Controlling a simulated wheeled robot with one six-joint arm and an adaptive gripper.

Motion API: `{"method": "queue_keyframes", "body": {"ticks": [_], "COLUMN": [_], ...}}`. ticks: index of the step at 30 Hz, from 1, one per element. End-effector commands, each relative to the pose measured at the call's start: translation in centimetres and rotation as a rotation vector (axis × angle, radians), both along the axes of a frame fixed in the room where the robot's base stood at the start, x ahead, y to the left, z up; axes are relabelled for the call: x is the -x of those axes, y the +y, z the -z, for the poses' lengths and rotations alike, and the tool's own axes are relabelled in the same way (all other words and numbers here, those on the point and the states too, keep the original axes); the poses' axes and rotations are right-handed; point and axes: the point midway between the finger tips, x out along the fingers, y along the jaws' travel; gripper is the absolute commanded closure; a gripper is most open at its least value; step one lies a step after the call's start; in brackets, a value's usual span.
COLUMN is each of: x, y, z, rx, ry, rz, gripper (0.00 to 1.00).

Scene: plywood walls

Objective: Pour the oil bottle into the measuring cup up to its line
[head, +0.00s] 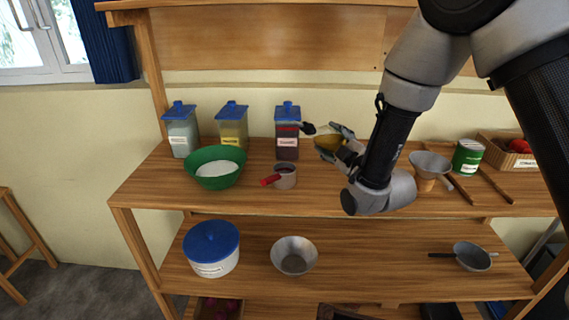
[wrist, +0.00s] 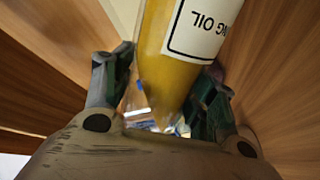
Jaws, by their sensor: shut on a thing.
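My gripper (head: 338,143) is shut on the oil bottle (head: 326,142), which holds yellow oil. The bottle is tilted well over above the upper shelf, its dark neck end pointing left. In the wrist view the oil bottle (wrist: 170,50) lies between both fingers of my gripper (wrist: 168,85), with a white label ending in "NG OIL". A small clear-grey cup with a red handle (head: 287,176), which looks like the measuring cup, stands upright below and left of the bottle, apart from it. I see no stream of oil. The cup's line and oil level are too small to tell.
A green bowl of white powder (head: 215,168) stands left of the cup. Blue-lidded jars (head: 287,138) stand close behind. A sieve (head: 430,165), a green can (head: 467,157) and a crate (head: 510,150) are at right. The front shelf edge beside the cup is clear.

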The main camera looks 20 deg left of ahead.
Motion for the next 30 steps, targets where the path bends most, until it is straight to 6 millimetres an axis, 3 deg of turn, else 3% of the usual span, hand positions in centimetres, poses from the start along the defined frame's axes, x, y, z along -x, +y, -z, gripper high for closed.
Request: {"method": "queue_keyframes", "body": {"ticks": [30], "x": [-0.3], "y": [-0.34], "z": [0.37], "rx": [0.047], "ry": [-0.041], "rz": [0.001], "gripper": [0.88]}}
